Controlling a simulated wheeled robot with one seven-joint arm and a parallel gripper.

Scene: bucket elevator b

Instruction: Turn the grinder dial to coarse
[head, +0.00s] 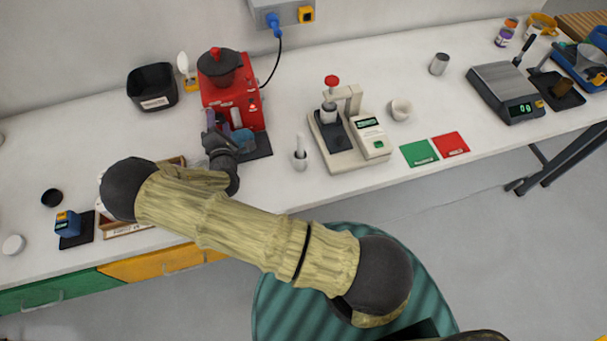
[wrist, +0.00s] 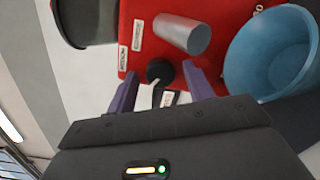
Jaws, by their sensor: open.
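The red grinder (head: 236,97) with a black hopper stands on the bench at the left in the head view. Its red face (wrist: 150,50) fills much of the wrist view. Small white labels surround the dial; one (wrist: 123,58) seems to read MEDIUM, the others are hard to read. My gripper (wrist: 160,88) is open, its purple fingers either side of the dial, without visible contact. In the head view my gripper (head: 216,128) is at the grinder's front.
A metal spout (wrist: 182,33) sticks out near the dial, above a blue cup (wrist: 272,52) close to my right finger. A black bin (head: 153,87) stands left of the grinder.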

